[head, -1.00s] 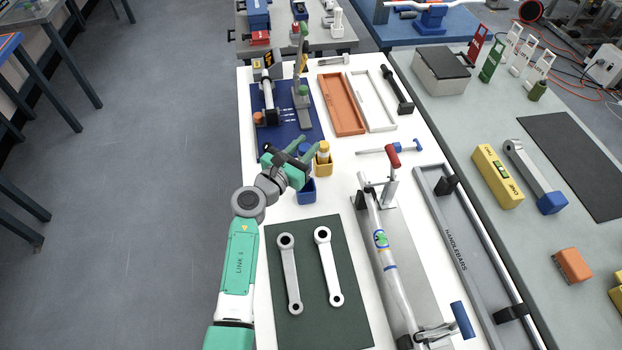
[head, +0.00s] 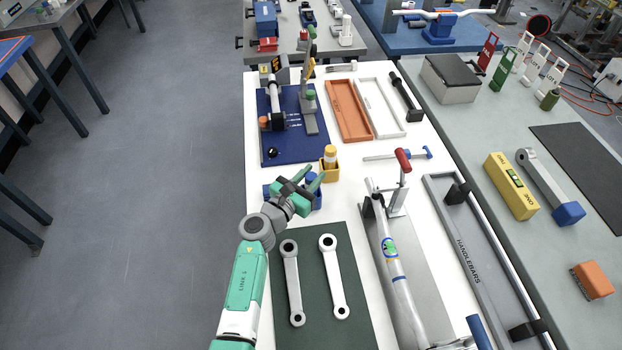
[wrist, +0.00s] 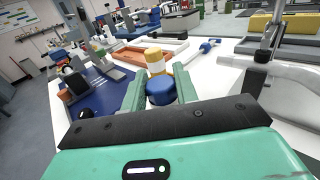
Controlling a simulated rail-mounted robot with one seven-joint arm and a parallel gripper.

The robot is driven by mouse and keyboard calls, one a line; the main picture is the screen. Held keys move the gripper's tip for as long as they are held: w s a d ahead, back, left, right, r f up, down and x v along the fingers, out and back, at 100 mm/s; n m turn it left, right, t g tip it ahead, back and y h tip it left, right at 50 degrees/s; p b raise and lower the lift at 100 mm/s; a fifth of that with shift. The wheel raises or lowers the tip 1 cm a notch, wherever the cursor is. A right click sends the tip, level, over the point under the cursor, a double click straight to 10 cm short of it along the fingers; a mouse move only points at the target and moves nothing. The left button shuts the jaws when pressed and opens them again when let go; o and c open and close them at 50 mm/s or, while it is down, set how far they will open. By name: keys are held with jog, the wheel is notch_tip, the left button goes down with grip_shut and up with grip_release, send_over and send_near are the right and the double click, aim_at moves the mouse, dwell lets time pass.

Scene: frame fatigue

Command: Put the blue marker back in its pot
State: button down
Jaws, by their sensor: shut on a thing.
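My gripper (head: 311,177) is shut on the blue marker (head: 312,179), its green fingers on either side of it. In the wrist view the marker's round blue top (wrist: 160,91) shows between the fingers. The blue pot (head: 317,202) is directly below and partly hidden by the gripper in the head view. I cannot tell whether the marker's lower end is inside the pot. A yellow pot (head: 330,172) with a yellow, white-banded marker (head: 330,154) stands just behind; that marker also shows in the wrist view (wrist: 155,62).
A blue mat with fixtures (head: 285,152) lies behind. A green mat (head: 312,250) with two grey link arms is in front. A clamp with a red handle (head: 403,162) and a metal tube stand to the right. A small blue object (head: 267,192) shows left of the gripper.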

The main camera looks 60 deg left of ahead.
jog(key=shift+r, duration=0.1)
jog(key=c, duration=1.1)
grip_release()
jog(key=shift+f, duration=0.25)
jog(key=v, duration=0.4)
jog(key=p+v, duration=0.1)
jog(key=v, duration=0.2)
jog(key=shift+s+d+f, duration=0.25)
jog(key=shift+s+d, duration=0.05)
